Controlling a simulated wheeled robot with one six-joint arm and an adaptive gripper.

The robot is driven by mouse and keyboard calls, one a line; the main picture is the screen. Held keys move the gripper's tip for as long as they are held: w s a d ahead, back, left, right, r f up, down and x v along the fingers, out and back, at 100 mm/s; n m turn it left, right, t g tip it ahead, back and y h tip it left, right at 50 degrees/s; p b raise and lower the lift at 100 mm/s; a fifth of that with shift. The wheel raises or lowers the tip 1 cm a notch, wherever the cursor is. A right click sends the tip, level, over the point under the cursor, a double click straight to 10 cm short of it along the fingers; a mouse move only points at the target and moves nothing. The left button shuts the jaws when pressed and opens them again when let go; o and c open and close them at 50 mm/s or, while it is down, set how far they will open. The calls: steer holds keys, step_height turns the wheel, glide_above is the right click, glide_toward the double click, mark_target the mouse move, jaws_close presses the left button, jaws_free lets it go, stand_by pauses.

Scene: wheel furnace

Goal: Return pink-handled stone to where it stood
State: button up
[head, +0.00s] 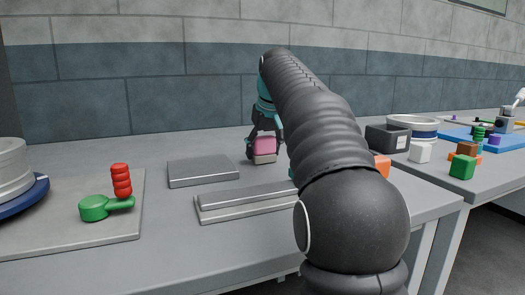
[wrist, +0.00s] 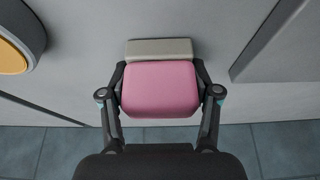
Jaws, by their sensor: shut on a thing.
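The pink-handled stone has a pink block handle (head: 265,145) on a pale grey-beige base (head: 264,159). In the head view it is near the back of the grey table, right of a flat grey slab. My gripper (head: 264,137) points down and is shut on the pink handle. In the wrist view the pink handle (wrist: 160,90) sits between both fingers, and the pale base (wrist: 160,50) shows beyond it. The base looks on or just above the tabletop; I cannot tell which. My arm hides part of the table to the right.
A flat grey slab (head: 203,171) lies left of the stone, and long grey bars (head: 245,202) lie in front. A green scoop (head: 100,206) and a red stacked piece (head: 121,180) are on a board (head: 60,240) at left. A dark box (head: 387,139) stands at right.

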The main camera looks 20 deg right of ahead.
steer(key=shift+f, duration=0.15)
steer(key=o, duration=1.2)
steer(key=p+v, duration=0.3)
steer(key=v, duration=0.9)
steer(key=shift+p, duration=0.35)
steer(key=shift+a, duration=0.15)
